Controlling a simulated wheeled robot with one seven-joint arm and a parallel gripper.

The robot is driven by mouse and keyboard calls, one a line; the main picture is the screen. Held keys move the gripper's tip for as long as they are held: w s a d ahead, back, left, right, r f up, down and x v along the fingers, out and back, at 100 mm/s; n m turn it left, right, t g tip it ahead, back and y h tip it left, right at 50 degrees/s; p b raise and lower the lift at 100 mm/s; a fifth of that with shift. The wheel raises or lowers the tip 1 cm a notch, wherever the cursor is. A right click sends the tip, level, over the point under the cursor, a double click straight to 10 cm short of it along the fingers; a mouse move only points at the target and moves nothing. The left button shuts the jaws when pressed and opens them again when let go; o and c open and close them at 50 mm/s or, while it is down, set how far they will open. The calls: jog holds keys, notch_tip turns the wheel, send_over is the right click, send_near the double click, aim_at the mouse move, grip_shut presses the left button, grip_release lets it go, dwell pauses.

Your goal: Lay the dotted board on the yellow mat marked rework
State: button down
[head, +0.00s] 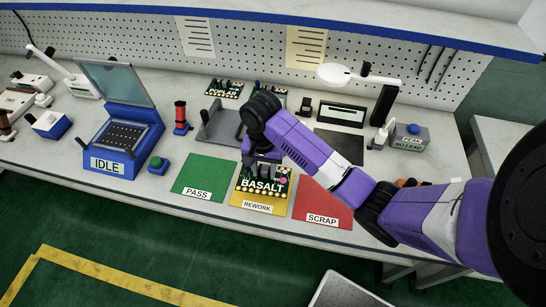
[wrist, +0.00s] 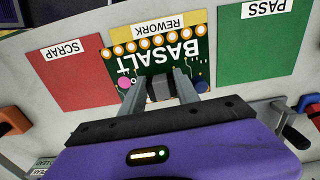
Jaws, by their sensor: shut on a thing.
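The dotted board (head: 262,183) is dark green, lettered BASALT, with a row of gold dots along one edge and a pink dot. It also shows in the wrist view (wrist: 155,58). My gripper (wrist: 161,84) is shut on the grey block on the board, and in the head view the gripper (head: 254,168) is partly behind my wrist. The board is over the yellow mat marked REWORK (head: 257,204), covering most of it; the mat's label strip shows in the wrist view (wrist: 180,13). I cannot tell whether the board touches the mat.
A green PASS mat (head: 200,178) lies left of the yellow mat, and a red SCRAP mat (head: 322,207) lies right. A blue IDLE machine (head: 122,135) with a raised lid stands at left. Another board marked POPLAR (head: 225,89) lies at the back. My arm spans the right side.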

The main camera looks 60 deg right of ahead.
aim_at(265, 179)
jog(key=shift+w+d, duration=0.15)
jog(key=shift+d, duration=0.25)
jog(key=shift+a, duration=0.2)
jog(key=shift+d+f+b, duration=0.15)
jog(key=shift+f+b, duration=1.4)
jog(key=shift+f, duration=1.4)
jog(key=shift+f, duration=0.45)
jog(key=c, duration=0.8)
grip_release()
jog(key=shift+r, duration=0.1)
notch_tip(265, 179, up, 8)
jog(key=shift+f, duration=0.2)
